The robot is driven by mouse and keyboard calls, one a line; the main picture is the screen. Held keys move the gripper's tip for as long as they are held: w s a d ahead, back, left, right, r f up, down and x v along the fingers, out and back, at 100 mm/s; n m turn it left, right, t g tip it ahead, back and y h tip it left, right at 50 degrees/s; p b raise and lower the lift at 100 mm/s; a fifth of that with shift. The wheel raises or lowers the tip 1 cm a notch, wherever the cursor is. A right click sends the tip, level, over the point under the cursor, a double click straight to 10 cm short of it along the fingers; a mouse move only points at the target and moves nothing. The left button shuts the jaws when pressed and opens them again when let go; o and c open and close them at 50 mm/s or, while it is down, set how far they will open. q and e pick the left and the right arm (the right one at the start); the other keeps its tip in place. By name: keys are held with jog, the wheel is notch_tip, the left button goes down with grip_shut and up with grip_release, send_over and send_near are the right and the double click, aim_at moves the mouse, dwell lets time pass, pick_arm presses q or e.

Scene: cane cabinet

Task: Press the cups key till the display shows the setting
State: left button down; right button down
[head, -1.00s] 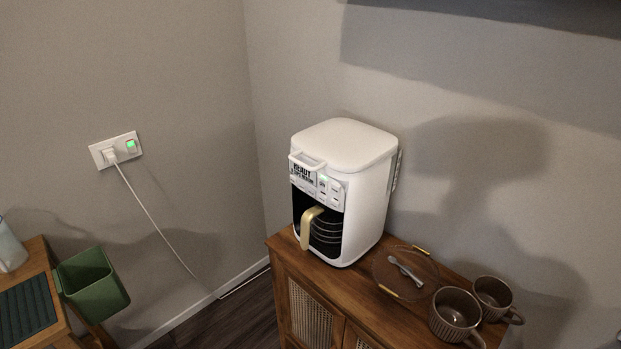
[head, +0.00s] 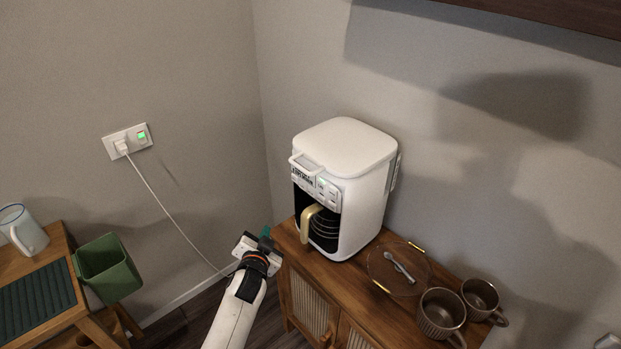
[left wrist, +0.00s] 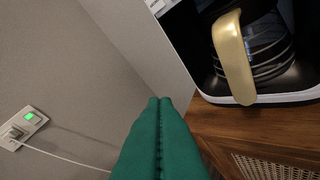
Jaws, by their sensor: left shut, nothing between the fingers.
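The white coffee maker (head: 345,190) stands on the wooden cane cabinet, with a small display and keys on its front panel (head: 316,187). The panel text is too small to read now, and I cannot pick out the cups key. The glass carafe with a gold handle (head: 309,224) sits in its black bay; the handle also shows in the left wrist view (left wrist: 232,58). My left gripper (head: 265,232) is in front of the cabinet's left end, below the panel and apart from the machine. Its green fingers (left wrist: 160,140) are shut and empty. My right gripper is out of view.
A round tray with gold handles (head: 420,246) holds a spoon, and two brown mugs (head: 441,314) stand at the cabinet's right. A green bin (head: 107,268) hangs beside a side table at left. A lit wall socket (head: 128,142) has a plugged cord. Room before the machine is free.

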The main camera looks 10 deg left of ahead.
aim_at(302, 186)
pick_arm(q)
notch_tip(302, 186, up, 7)
jog(key=w+t, duration=0.1)
jog(key=w, duration=0.1)
jog(key=shift+d+p, duration=0.2)
jog(key=shift+p, duration=0.2)
jog(key=shift+w+d+f, duration=0.1)
jog(key=shift+w+f, duration=0.05)
jog(key=w+d+b, duration=0.5)
jog(key=w+b, duration=0.1)
jog(key=shift+w+d, duration=0.15)
jog(key=shift+w, duration=0.2)
dwell(1.6)
jog(key=shift+w+d+b, duration=0.3)
jog(key=shift+w+b, duration=0.05)
jog(key=shift+b, duration=0.05)
